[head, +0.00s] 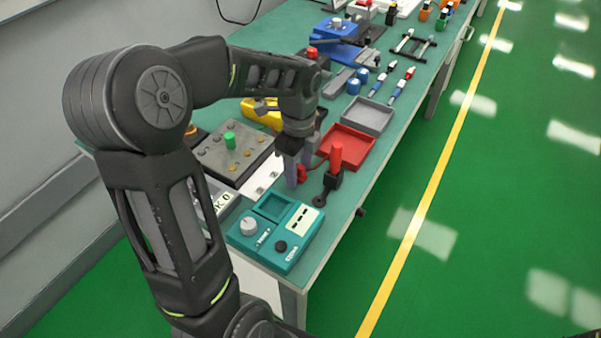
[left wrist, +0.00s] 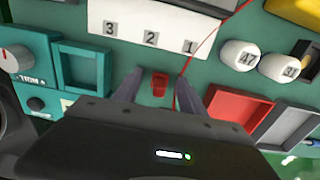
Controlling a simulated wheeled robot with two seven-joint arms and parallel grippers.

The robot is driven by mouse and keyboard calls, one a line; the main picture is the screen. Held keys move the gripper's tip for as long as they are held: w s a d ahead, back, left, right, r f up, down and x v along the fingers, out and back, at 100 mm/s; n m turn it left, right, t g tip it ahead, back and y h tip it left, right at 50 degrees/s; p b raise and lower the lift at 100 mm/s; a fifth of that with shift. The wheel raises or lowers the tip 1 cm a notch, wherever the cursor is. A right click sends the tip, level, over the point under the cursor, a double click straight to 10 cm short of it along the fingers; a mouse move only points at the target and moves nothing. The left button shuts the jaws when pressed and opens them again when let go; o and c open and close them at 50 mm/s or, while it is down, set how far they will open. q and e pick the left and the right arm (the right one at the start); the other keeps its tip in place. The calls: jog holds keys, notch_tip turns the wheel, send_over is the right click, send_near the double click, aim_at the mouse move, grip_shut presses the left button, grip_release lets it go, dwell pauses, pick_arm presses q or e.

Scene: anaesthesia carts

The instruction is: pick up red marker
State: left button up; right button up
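My left gripper (head: 298,168) points down over the bench, beside the red tray. In the left wrist view its two fingers (left wrist: 170,92) are apart with nothing gripped. A small red piece (left wrist: 159,84) lies on the green top in the gap between the fingers, below the white numbered strip. Red also shows by the fingertips in the head view (head: 303,171); its shape is partly hidden. I cannot tell whether this is the marker. Slim pen-like items, one with a red part (head: 409,73), lie farther back. My right gripper is not in view.
A red tray (head: 361,153) and a grey tray (head: 382,113) stand close by. A black clamp with an upright red handle (head: 335,158) stands right of the gripper. A teal device (head: 292,251) is in front. A thin red wire (left wrist: 207,40) crosses near the fingers.

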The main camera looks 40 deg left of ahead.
aim_at(299, 166)
pick_arm(q)
grip_shut()
dwell(0.3)
dwell(0.3)
notch_tip(299, 166, up, 10)
jog(key=shift+r, duration=0.1)
dwell(0.4)
dwell(0.4)
